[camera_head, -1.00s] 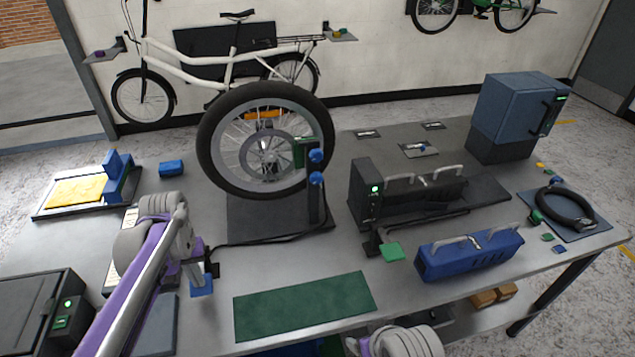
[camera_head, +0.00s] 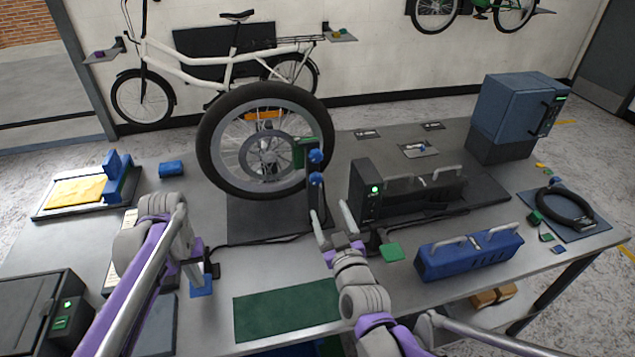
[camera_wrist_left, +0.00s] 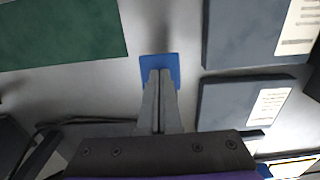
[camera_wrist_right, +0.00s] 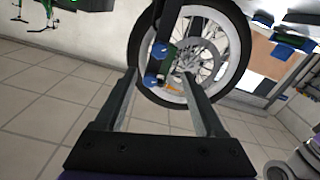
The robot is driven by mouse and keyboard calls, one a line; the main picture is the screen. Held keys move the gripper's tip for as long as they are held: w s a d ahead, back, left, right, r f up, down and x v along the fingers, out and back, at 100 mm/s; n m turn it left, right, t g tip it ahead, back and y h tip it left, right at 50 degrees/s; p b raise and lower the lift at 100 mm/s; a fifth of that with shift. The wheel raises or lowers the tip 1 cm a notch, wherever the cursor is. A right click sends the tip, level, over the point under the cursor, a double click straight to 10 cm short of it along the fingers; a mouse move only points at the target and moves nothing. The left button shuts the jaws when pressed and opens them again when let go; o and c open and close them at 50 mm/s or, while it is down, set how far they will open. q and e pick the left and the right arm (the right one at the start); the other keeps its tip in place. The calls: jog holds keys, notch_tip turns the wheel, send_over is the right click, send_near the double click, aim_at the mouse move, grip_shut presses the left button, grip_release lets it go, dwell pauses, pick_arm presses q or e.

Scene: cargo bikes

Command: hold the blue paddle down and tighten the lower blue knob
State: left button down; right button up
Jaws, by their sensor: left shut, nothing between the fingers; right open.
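The blue paddle (camera_head: 201,286) lies on the table at the left of the green mat. My left gripper (camera_head: 194,274) is shut with its fingertips over the paddle; in the left wrist view the paddle (camera_wrist_left: 174,62) shows under the closed fingertips (camera_wrist_left: 158,75). Contact looks likely but cannot be told for sure. The lower blue knob (camera_head: 316,180) sits on the dark post beside the wheel, below the upper blue knob (camera_head: 316,156). My right gripper (camera_head: 328,222) is open just below and in front of the lower knob. In the right wrist view the lower knob (camera_wrist_right: 151,79) lies between and beyond the open fingers (camera_wrist_right: 160,80).
The spoked wheel (camera_head: 212,150) stands at the table's back, left of the post. A black machine with a green light (camera_head: 362,190) stands close to the right of my right gripper. A blue toolbox-like case (camera_head: 468,258) and a green mat (camera_head: 285,318) lie nearer the front.

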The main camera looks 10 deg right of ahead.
aim_at(317, 180)
jog(key=w, duration=1.1)
jog(key=shift+w, duration=0.4)
grip_shut()
